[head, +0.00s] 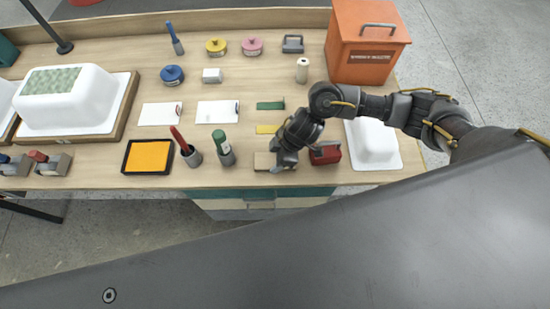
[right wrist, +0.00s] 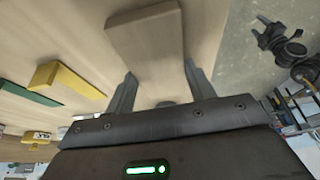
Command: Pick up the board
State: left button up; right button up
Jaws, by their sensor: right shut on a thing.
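The board (head: 263,162) is a small light wooden piece at the front edge of the workbench, partly hidden by my right gripper (head: 281,160) in the head view. In the right wrist view the board (right wrist: 146,32) lies ahead of the two fingers. My right gripper (right wrist: 159,75) is shut on the board, with a finger at each side of its near end. I cannot tell whether the board is clear of the bench.
A red block-like tool (head: 325,153) is close on the right, beside a white shell (head: 372,146). A cup with a green-handled tool (head: 223,150) is on the left. Yellow (head: 267,129) and green (head: 270,105) strips lie behind. An orange box (head: 366,45) stands at the back right.

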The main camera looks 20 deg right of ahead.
notch_tip(320, 180, up, 3)
jog(key=shift+f, duration=0.1)
jog(key=s+a+r+p, duration=0.5)
jog(key=s+r, duration=0.5)
jog(key=s, duration=0.2)
jog(key=shift+s+a, duration=0.25)
jog(key=shift+a, duration=0.25)
